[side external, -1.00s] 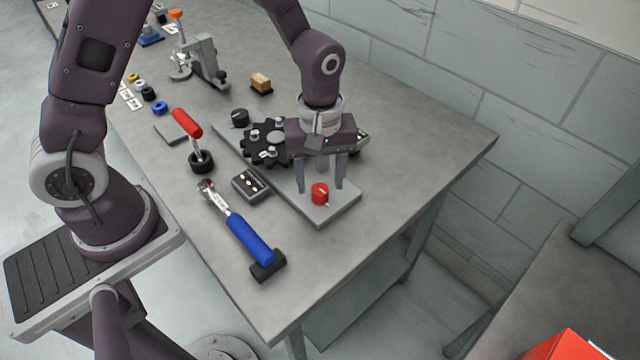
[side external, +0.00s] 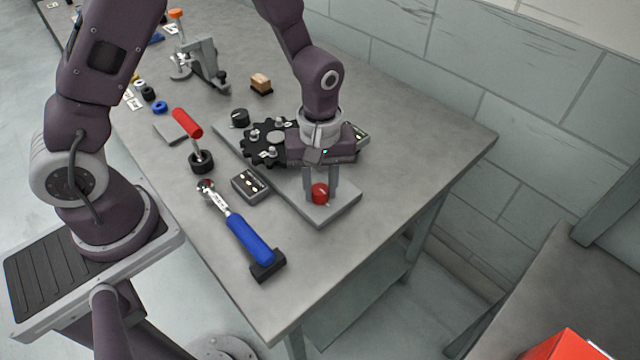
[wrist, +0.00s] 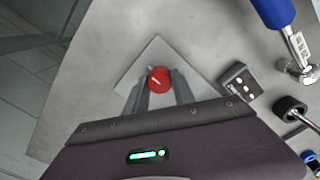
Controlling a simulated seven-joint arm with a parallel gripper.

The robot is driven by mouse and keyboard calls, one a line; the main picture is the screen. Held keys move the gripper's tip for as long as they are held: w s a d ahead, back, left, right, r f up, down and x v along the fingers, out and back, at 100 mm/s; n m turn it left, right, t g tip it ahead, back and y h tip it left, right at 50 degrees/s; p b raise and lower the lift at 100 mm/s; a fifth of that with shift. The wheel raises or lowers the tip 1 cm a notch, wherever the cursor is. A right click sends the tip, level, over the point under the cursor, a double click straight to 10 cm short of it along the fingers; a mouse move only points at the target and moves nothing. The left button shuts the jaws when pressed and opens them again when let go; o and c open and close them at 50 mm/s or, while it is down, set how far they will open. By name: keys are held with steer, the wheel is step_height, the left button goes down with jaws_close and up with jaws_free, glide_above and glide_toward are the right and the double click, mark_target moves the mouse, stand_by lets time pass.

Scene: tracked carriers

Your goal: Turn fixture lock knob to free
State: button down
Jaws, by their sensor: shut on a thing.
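The red lock knob (side external: 320,194) sits at the near end of the grey fixture plate (side external: 345,208). In the wrist view the knob (wrist: 159,80) shows a pale marker line on its top, slanting toward the upper left. My gripper (side external: 320,190) points down over the knob, with one finger on each side. In the wrist view the fingers of my gripper (wrist: 160,86) are closed in against the knob's sides. A black toothed wheel (side external: 262,146) lies farther back on the plate, partly behind my gripper.
A blue-handled wrench (side external: 248,238) and a small dark box with pale buttons (side external: 250,184) lie left of the plate. A black knob (side external: 240,118) is at the plate's far end. The table's right side is clear.

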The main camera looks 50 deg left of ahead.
steer(key=m, duration=1.3)
steer(key=shift+m, duration=2.5)
steer(key=c, duration=1.1)
jaws_free()
steer(key=shift+o, duration=0.2)
